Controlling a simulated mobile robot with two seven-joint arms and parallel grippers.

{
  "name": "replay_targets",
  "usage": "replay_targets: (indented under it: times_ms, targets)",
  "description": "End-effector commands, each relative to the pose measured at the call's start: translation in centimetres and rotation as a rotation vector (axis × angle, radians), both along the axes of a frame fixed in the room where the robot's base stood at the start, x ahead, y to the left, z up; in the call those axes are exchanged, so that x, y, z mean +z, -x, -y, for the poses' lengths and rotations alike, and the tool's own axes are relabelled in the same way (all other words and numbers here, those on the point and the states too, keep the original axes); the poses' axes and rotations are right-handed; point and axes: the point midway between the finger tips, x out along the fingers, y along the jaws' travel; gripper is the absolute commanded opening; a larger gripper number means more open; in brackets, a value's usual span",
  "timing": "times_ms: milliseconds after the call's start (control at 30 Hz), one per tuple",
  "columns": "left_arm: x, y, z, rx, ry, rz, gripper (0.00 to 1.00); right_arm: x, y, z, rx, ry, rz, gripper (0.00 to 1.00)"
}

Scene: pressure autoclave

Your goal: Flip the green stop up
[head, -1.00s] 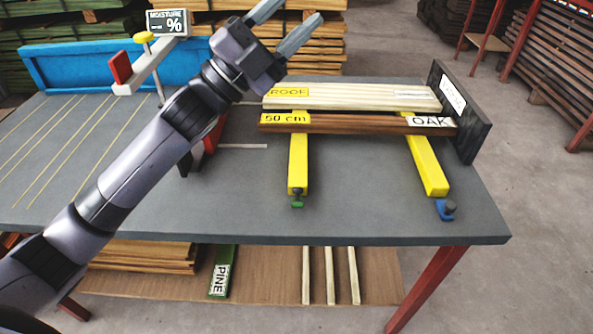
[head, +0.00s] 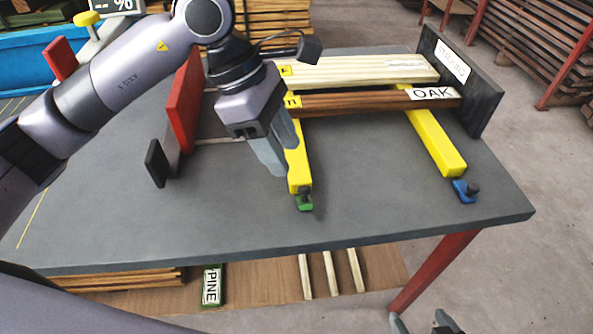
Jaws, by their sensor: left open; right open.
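The green stop (head: 304,203) sits low at the front end of the left yellow rail (head: 299,170), with a small dark knob on it. My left gripper (head: 282,160) is open and points down beside that rail, to the left of and behind the green stop. Its fingers cover part of the rail and look apart from the stop. I cannot tell their height above the table. My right gripper (head: 423,322) is open at the bottom edge, with only its fingertips in view, in front of the table.
A blue stop (head: 465,190) is on the right yellow rail (head: 435,145). An OAK board (head: 370,102) and a pale board (head: 360,70) lie across the rails, near a dark end plate (head: 465,85). A red fence (head: 185,100) stands left. The table front (head: 400,220) is clear.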

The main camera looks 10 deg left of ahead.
Motion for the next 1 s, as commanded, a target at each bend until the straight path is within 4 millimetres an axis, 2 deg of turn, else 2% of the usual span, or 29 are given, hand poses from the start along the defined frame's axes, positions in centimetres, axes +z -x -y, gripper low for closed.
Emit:
replay_targets:
  times_ms: [500,867,967,1000]
  targets:
    - [-6.0,0.1,2.3,0.001,-0.012,0.004,0.47,0.2,0.0,0.1,0.001,0.003,0.003,0.89]
    - [-6.6,0.1,2.6,0.002,-0.011,0.005,0.47,0.2,-0.1,0.2,-0.001,0.003,0.004,0.89]
    - [-6.6,0.1,2.5,0.002,-0.011,0.005,0.17,0.2,-0.1,0.2,-0.001,0.004,0.003,0.89]
    - [-6.6,0.1,2.5,0.002,-0.011,0.005,0.04,0.1,-0.1,0.2,-0.001,0.004,0.003,0.89]
